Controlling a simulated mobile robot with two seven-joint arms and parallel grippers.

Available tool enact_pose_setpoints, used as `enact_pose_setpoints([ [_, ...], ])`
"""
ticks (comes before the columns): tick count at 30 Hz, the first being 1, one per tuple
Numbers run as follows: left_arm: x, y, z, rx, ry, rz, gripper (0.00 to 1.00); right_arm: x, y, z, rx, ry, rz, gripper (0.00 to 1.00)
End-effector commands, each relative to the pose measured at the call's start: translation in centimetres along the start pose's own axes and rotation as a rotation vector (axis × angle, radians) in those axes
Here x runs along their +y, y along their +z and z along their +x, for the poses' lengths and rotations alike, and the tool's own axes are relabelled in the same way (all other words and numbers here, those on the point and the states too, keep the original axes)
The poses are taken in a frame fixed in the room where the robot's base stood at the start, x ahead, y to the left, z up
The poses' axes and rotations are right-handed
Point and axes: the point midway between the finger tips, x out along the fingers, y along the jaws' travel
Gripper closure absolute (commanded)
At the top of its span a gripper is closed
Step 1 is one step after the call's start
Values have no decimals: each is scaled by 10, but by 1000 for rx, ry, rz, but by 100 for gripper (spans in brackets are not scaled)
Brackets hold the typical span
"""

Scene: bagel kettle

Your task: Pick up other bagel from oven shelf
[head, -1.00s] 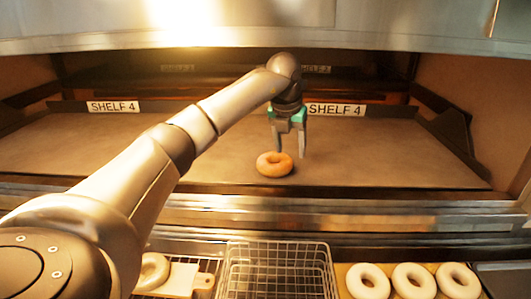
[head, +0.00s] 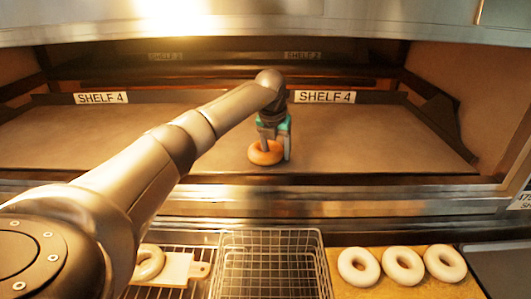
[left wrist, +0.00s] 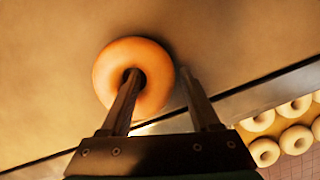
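A browned bagel (head: 260,158) lies flat on the oven shelf (head: 370,145), near its front edge. My left gripper (head: 276,152) points down over it. In the left wrist view, one finger of the gripper (left wrist: 160,74) reaches to the hole of the bagel (left wrist: 107,78), and the other is outside the ring on the right. A small gap shows between the outer finger and the bagel, so the gripper is open. Whether the fingertips touch the shelf cannot be told. My right gripper is in neither view.
An empty wire basket (head: 270,235) stands below the oven front. To its right, pale bagels (head: 403,266) lie on a board. To its left, a bagel (head: 149,262) lies by a white paddle-like board (head: 176,269) on a rack. The shelf around the browned bagel is clear.

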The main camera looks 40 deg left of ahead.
Motion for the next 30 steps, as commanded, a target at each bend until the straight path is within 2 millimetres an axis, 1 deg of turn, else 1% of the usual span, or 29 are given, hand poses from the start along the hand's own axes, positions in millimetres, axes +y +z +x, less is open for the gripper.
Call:
enact_pose_setpoints([
  [1,0,0,0,0,0,0,42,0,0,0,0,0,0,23],
  [2,0,0,0,0,0,0,45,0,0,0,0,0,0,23],
  [15,0,0,-1,0,0,0,95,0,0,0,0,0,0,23],
  [17,0,0,-1,0,0,0,100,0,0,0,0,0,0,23],
  [26,0,0,-1,-1,0,0,100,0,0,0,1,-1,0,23],
  [30,0,2,-5,-2,0,-1,100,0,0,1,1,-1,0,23],
])
